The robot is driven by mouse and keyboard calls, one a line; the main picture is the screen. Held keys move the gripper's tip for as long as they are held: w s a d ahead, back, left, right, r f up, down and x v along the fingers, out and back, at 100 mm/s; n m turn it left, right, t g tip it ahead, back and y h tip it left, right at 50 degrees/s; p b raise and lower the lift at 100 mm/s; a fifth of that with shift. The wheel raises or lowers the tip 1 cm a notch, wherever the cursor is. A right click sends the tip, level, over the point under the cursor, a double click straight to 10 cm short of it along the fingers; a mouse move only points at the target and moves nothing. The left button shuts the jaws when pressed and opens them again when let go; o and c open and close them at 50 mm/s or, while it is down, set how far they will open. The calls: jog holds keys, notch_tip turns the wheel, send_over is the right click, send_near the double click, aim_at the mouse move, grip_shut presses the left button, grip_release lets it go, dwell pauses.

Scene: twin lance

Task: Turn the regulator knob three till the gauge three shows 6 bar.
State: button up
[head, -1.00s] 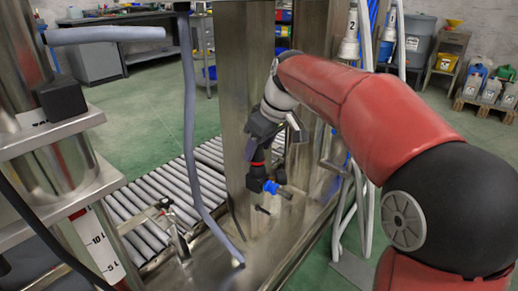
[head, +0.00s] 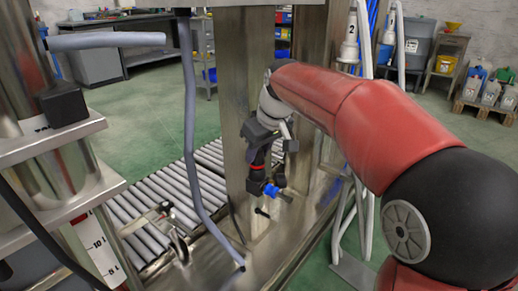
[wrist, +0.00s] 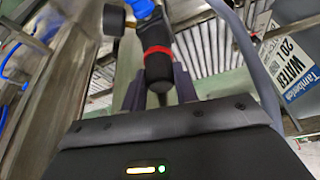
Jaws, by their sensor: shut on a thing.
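Regulator knob three is a black knob with a red band below it (wrist: 157,62); in the head view it shows small on the steel frame (head: 257,174). My gripper (wrist: 157,92) is shut on the black knob, with one dark finger on each side. In the head view my gripper (head: 259,157) comes down on the knob from above. A blue fitting (head: 271,190) sits just below the knob. A dark round body beside it, seen from the side in the wrist view (wrist: 113,20), looks like gauge three. Its dial face and reading cannot be seen.
A roller conveyor (head: 160,200) runs behind the steel post (head: 240,90). A grey hose (head: 190,120) hangs left of the post. A steel machine with a platform (head: 60,145) stands at the left. A label reading WATER (wrist: 292,62) shows in the wrist view.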

jog(key=shift+m+t+h+p, duration=0.3)
jog(key=shift+m+h+p, duration=0.1)
jog(key=shift+m, duration=1)
jog(key=o, duration=1)
jog(key=p+v, duration=0.1)
jog(key=v, duration=0.6)
jog(key=shift+s+r, duration=0.2)
jog(key=shift+r, duration=0.15)
